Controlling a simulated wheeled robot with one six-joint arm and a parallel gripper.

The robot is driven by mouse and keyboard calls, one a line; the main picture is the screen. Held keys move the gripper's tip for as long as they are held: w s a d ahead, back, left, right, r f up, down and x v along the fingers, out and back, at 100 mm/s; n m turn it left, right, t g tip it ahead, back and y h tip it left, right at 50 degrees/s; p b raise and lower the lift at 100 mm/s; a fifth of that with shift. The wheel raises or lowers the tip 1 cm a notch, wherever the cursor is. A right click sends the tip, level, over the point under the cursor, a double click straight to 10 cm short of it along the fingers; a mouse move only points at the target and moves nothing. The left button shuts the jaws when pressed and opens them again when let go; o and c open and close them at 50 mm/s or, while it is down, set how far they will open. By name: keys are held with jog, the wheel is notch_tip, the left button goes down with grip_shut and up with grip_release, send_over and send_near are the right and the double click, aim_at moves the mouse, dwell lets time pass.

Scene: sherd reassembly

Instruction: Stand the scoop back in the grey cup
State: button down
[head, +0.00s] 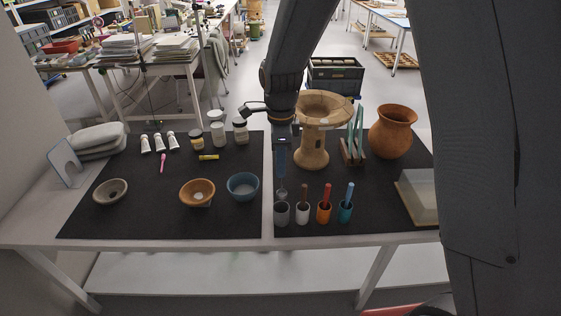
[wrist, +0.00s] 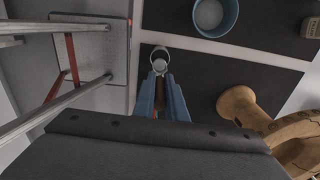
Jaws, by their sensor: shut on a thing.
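My gripper (head: 281,172) points down over the front of the right mat, its blue fingers shut on the scoop (head: 282,193). The scoop hangs roughly upright, its pale lower end just above the grey cup (head: 282,214) in the head view. In the wrist view, the scoop's end (wrist: 160,66) shows beyond the fingertips, overlapping the near side of the cup's round rim (wrist: 161,50). I cannot tell whether its tip is inside the rim. The fingers cover most of the handle.
Close to the right stand a white cup (head: 303,216), an orange cup (head: 324,214) and a teal cup (head: 345,213), each with an upright tool. A blue bowl (head: 243,187) lies left. A tan pedestal vessel (head: 312,155) and a rack (head: 353,153) stand behind.

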aim_at(281, 192)
jog(key=shift+f+b, duration=1.25)
jog(key=shift+f, duration=0.45)
jog(key=shift+f+b, duration=1.35)
jog(key=shift+f, duration=2.2)
jog(key=c, duration=1.7)
grip_release()
jog(key=shift+r+b, duration=0.8)
jog(key=shift+r, duration=3.15)
